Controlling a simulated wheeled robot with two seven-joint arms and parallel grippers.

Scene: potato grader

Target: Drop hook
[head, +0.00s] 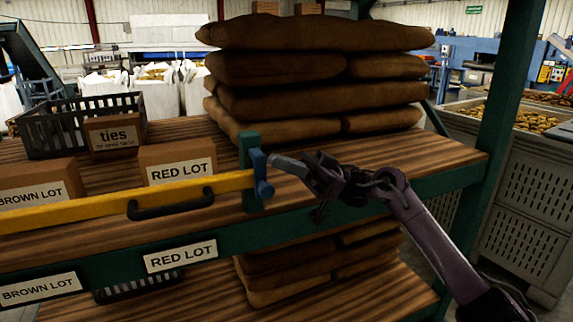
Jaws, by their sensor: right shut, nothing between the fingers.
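A blue hook (258,163) is on the short green post (245,150) at the shelf's front edge. It stands upright at the right end of the yellow bar (80,213). The bar runs across the shelf front from the left and carries a black handle (170,204). My right gripper (276,162) comes in from the right, shut and empty, with its fingertips just right of the hook's upper part. I cannot tell whether they touch it. My left gripper is not in view.
Brown sacks (310,85) are stacked on the shelf behind the hook. A RED LOT box (177,153), a BROWN LOT box (40,176) and a black crate (52,130) stand left. A green rack upright (505,110) and a grey bin (525,210) are at right.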

